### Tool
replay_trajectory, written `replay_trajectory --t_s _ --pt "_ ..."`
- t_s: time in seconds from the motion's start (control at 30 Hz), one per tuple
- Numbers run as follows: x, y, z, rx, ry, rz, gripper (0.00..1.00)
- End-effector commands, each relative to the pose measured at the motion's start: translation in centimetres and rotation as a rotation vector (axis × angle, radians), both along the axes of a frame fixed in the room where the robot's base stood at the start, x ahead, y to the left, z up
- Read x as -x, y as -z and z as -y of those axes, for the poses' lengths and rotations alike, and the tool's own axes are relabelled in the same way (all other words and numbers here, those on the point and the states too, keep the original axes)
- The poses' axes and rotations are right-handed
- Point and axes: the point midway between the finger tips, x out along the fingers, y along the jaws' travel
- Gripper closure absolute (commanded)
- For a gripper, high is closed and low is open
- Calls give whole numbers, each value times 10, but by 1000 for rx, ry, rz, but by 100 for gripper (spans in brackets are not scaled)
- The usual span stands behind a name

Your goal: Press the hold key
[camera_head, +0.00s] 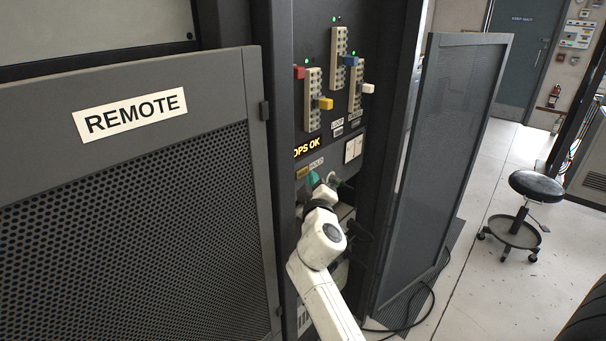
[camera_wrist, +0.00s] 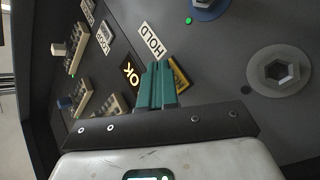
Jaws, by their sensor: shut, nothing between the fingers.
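The hold key is an amber-edged key (camera_head: 302,173) on the dark rack panel, just left of the HOLD label (camera_head: 316,163). In the wrist view, the fingers hide much of the amber key (camera_wrist: 181,75), and the HOLD label (camera_wrist: 152,41) shows clear beyond the fingertips. My gripper (camera_head: 313,177) has teal fingers and is close in front of the panel beside the key. Its fingers (camera_wrist: 159,68) are together and empty, overlapping the key in the wrist view. I cannot tell whether the fingertips touch it.
Slider banks with red (camera_head: 299,72), yellow (camera_head: 326,103), blue (camera_head: 350,61) and white (camera_head: 368,88) knobs sit above. A mesh door (camera_head: 440,150) stands open at right; a REMOTE door (camera_head: 130,170) is at left.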

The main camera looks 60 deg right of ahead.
Motion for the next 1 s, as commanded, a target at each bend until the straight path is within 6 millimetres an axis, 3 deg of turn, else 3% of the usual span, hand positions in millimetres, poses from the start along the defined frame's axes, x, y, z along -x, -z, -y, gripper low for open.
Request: replay_trajectory --t_s 1.0 --pt "-10 -1 2 -1 -1 1 100"
